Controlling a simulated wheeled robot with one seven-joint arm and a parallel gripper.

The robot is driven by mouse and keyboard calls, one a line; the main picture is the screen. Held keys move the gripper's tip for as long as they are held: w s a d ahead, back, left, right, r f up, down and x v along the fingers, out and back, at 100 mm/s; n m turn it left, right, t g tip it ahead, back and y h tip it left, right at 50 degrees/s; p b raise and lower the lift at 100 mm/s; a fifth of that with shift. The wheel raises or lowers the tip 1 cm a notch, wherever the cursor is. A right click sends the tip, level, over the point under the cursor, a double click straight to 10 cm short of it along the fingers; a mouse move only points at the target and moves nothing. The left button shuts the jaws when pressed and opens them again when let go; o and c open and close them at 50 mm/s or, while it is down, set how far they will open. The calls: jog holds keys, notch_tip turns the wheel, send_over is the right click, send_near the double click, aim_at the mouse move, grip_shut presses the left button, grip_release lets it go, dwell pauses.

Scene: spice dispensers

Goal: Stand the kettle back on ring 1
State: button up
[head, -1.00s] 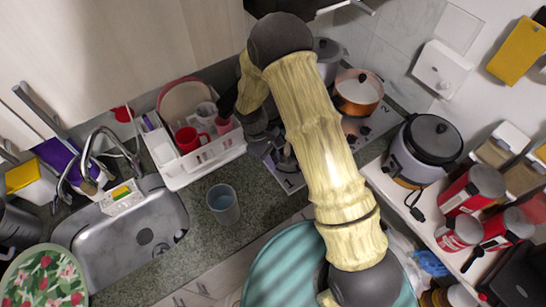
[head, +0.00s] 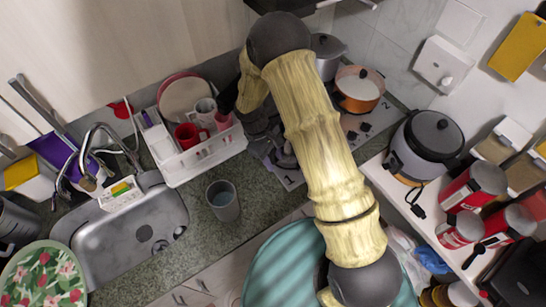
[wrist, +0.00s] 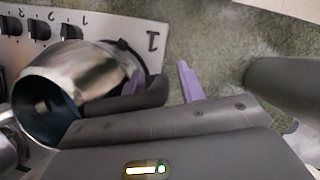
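The kettle (wrist: 75,75) is a shiny silver body at the left of the wrist view, tipped over on the hob, with its dark end toward the lower left. A black loop, apparently its handle, shows at its upper right. In the head view the kettle (head: 286,158) is mostly hidden by my arm and gripper. My gripper (wrist: 162,86) is beside the kettle, its purple-padded fingers apart; the left one is partly covered by a dark rounded part. I see no clear grasp. The hob (wrist: 152,42) bears a printed 1 near its edge. Ring 1 itself is hidden.
A grey cup (head: 223,202) stands on the counter left of the hob. A white dish rack (head: 205,155) with red cups stands behind it. An orange pot (head: 358,92) and a grey pot (head: 326,50) occupy the back of the hob. A rice cooker (head: 425,145) stands right.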

jog(key=shift+r, duration=0.15)
jog(key=shift+r+p, duration=0.65)
jog(key=shift+r, duration=0.1)
jog(key=shift+w+a+r+b, duration=0.2)
jog(key=shift+a+b, duration=0.05)
jog(key=shift+b, duration=0.4)
jog(key=b+v, duration=0.2)
jog(key=v, duration=0.4)
jog(key=shift+r, duration=0.2)
